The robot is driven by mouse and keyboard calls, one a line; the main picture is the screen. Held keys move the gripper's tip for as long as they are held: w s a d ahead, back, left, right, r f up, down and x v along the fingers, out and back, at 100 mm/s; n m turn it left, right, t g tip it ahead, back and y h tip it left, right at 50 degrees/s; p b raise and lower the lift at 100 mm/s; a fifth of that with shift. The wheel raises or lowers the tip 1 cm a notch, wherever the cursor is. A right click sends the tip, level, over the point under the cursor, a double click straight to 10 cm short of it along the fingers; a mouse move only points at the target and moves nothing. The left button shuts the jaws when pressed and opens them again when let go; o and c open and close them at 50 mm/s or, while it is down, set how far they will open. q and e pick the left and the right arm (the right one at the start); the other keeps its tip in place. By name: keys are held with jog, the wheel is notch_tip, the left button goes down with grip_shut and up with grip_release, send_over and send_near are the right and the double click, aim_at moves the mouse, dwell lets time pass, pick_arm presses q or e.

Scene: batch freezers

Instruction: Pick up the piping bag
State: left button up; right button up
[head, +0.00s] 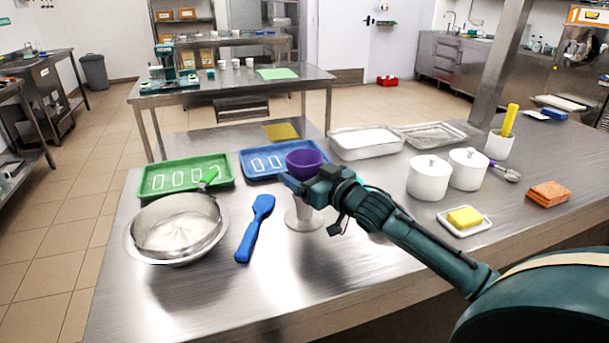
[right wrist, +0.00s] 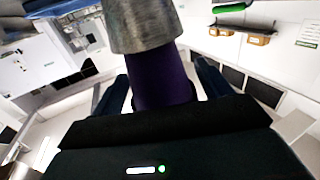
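The piping bag appears to be the purple flared object (head: 305,160) at the middle of the steel table, above a pale grey stem and a clear round base (head: 304,216). My right gripper (head: 303,187) is at its narrow part, below the flared top. In the right wrist view the purple body (right wrist: 161,80) lies between the two fingers (right wrist: 164,88), with a grey mottled section (right wrist: 141,25) above it. The fingers look spread, with slim gaps beside the purple body. Its lower part is partly hidden by the gripper in the head view. My left gripper is not in view.
A blue spatula (head: 254,230) and steel bowl (head: 133,240) are to the left. Green (head: 146,186) and blue (head: 250,173) trays lie behind. White lidded pots (head: 428,182), a yellow sponge (head: 464,217) and an orange cloth (head: 548,194) are right. The front table area is clear.

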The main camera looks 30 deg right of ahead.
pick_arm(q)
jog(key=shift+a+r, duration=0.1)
pick_arm(e)
jog(key=c, duration=0.9)
